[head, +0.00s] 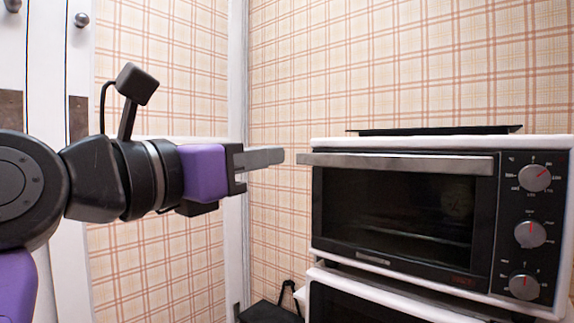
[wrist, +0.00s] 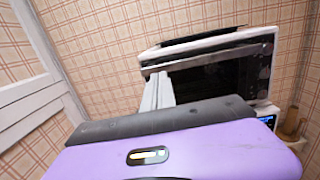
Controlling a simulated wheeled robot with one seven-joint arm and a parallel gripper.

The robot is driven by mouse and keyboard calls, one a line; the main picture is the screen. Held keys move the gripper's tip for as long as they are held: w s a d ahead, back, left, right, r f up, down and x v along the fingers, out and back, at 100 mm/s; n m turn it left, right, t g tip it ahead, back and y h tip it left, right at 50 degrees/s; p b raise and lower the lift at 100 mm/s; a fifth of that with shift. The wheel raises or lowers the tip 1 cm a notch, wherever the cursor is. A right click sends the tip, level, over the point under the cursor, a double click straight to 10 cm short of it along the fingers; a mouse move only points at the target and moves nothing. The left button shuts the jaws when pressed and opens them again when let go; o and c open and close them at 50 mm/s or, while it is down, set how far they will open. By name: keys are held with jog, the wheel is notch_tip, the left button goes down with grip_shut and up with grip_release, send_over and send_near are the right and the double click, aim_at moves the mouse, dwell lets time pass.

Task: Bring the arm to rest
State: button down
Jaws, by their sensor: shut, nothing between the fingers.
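My arm reaches in from the left in the head view. My gripper (head: 264,158) is level, with its grey fingers together and empty. Its tips point right, toward the left end of the toaster oven's handle, and look apart from it by a small gap in the picture. In the wrist view the fingers of my gripper (wrist: 157,92) stretch out past the purple housing, in front of the oven's left part. How far the tips are from the oven in depth I cannot tell.
A toaster oven (head: 400,208) with a closed door and several knobs stands on another white-edged appliance (head: 385,300). A dark tray (head: 435,130) lies on top. White cabinet doors (head: 45,60) are at the left. Plaid wall (head: 180,60) stands behind. A dark object (head: 270,312) sits below my gripper.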

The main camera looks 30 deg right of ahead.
jog(key=shift+b+v, duration=0.35)
jog(key=shift+v, duration=1.55)
